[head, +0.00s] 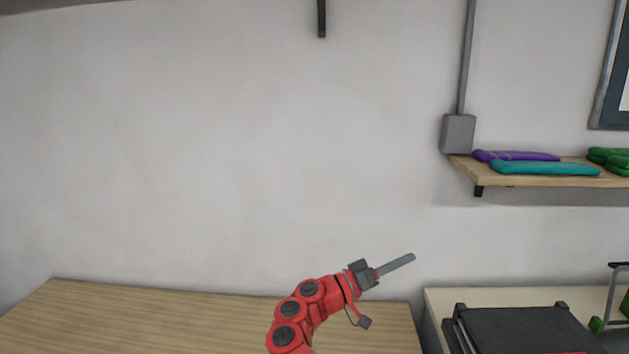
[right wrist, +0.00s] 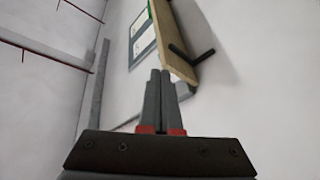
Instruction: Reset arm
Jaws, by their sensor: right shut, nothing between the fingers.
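My right arm is red with dark joints and rises from the bottom middle of the head view. Its right gripper (head: 412,257) points to the right and slightly up, above the gap between two tabletops. The grey fingers are shut together with nothing between them. In the right wrist view the right gripper (right wrist: 160,73) shows its two fingers side by side, pointing up in the picture, clear of any object. My left gripper is in neither view.
A wooden tabletop (head: 130,312) at the lower left is bare. A pale table (head: 447,296) at the lower right holds a black flat machine (head: 525,328). A wall shelf (head: 540,180) carries a purple roll (head: 515,156), a teal roll (head: 545,168) and green ones (head: 610,157). A grey box (head: 458,133) is beside it.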

